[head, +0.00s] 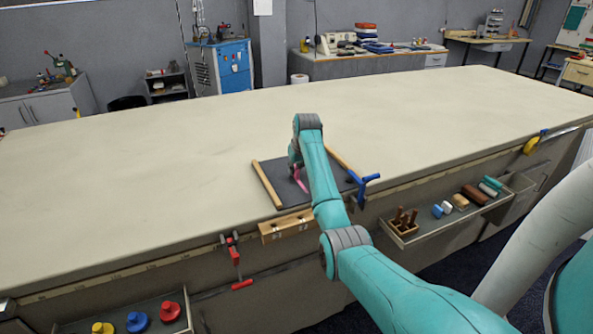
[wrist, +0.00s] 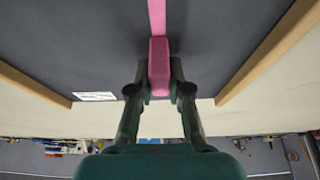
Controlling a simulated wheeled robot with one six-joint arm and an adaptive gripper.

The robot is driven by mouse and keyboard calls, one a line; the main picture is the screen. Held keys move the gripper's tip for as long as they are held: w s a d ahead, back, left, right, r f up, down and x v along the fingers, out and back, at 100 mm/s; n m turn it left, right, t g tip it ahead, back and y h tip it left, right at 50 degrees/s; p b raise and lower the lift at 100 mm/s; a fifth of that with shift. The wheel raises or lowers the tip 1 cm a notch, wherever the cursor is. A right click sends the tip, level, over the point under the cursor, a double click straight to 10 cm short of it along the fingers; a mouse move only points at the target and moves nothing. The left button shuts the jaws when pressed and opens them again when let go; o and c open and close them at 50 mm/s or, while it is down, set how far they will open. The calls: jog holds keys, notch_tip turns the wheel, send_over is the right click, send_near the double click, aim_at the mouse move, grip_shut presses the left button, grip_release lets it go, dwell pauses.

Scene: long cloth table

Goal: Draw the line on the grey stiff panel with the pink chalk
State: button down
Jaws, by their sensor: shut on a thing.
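The grey stiff panel (head: 279,178) lies on the cloth table near its front edge, with wooden strips along its left and right sides. It fills much of the wrist view (wrist: 70,45). My gripper (wrist: 159,90) is shut on the pink chalk (wrist: 159,65), which is between the two fingers over the panel. A straight pink strip runs on from the chalk to the top of the wrist view; it looks like a line on the panel. In the head view a bit of pink shows beside my arm, which hides most of the gripper and the panel's middle.
Wooden strips (head: 267,185) (wrist: 270,50) flank the panel. A blue clamp (head: 363,185) is at its right front corner. A wooden block (head: 286,227) and a red clamp (head: 232,250) are at the table's front edge. The table top (head: 130,180) is otherwise clear.

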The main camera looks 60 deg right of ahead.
jog(key=shift+w+d, duration=0.35)
jog(key=shift+w, duration=0.2)
jog(key=shift+w, duration=0.1)
jog(key=shift+w+d, duration=0.5)
jog(key=shift+w, duration=0.2)
jog(key=shift+w, duration=0.15)
jog(key=shift+w+d, duration=0.5)
jog(key=shift+w, duration=0.2)
jog(key=shift+w+d, duration=0.1)
jog(key=shift+w, duration=0.05)
jog(key=shift+w+d, duration=0.45)
jog(key=shift+w, duration=0.25)
jog(key=shift+f, duration=0.1)
jog(key=shift+s+a, duration=0.55)
jog(key=shift+s, duration=0.3)
